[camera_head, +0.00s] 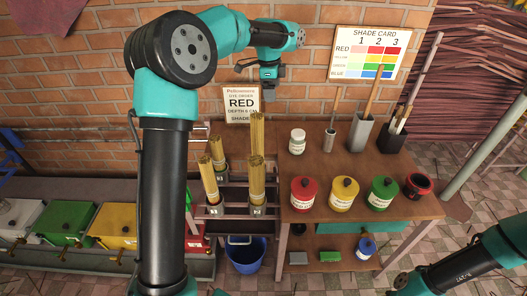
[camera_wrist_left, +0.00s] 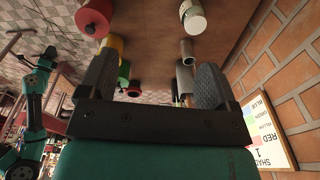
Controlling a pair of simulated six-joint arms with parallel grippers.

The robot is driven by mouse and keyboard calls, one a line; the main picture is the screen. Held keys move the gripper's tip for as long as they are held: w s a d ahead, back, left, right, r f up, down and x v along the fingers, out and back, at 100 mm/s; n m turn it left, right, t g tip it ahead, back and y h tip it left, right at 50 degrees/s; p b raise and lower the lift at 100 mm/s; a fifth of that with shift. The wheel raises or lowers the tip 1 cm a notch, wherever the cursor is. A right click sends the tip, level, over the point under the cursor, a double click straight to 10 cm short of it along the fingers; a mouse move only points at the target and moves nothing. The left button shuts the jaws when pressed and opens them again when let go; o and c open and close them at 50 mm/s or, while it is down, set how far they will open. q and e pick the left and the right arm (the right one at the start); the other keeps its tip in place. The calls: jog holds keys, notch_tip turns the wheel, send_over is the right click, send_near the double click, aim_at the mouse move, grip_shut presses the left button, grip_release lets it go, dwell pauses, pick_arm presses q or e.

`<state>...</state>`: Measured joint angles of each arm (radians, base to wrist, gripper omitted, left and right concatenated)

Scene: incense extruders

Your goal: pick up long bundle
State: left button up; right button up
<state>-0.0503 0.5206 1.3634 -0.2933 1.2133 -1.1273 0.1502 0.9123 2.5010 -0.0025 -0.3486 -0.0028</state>
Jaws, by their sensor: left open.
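Several yellow stick bundles stand upright in the dark rack (camera_head: 232,211) at the left of the table in the head view. The back right bundle (camera_head: 257,128) reaches highest, the front right bundle (camera_head: 257,178) stands before it, and a back left bundle (camera_head: 217,150) and a front left bundle (camera_head: 208,180) look shorter. My left gripper (camera_head: 269,93) is above and behind the rack, near the wall, apart from the bundles. In the left wrist view its two fingers (camera_wrist_left: 155,65) are spread with nothing between them. No bundle shows clearly there. My right gripper is not visible.
A red jar (camera_head: 303,194), yellow jar (camera_head: 343,194) and green jar (camera_head: 382,194) stand on the table. A white-lidded jar (camera_head: 297,142) and grey holder (camera_head: 361,133) are behind. An order sign (camera_head: 241,104) is at the wall. A blue bucket (camera_head: 246,255) sits below the rack.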

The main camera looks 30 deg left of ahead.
pick_arm(q)
notch_tip(320, 180, up, 4)
send_over(257, 115)
jog(key=shift+w+f+g+y, duration=0.1)
jog(key=shift+w+g+y, duration=0.2)
jog(key=shift+g+y, duration=0.1)
jog(key=shift+d+f, duration=0.1)
notch_tip(257, 115, down, 12)
jog(key=shift+f, duration=0.1)
jog(key=shift+s+f, duration=0.2)
jog(key=shift+f, duration=1.1)
jog(key=shift+s+f, duration=0.2)
jog(key=shift+f, duration=1.05)
jog(key=shift+c, duration=0.3)
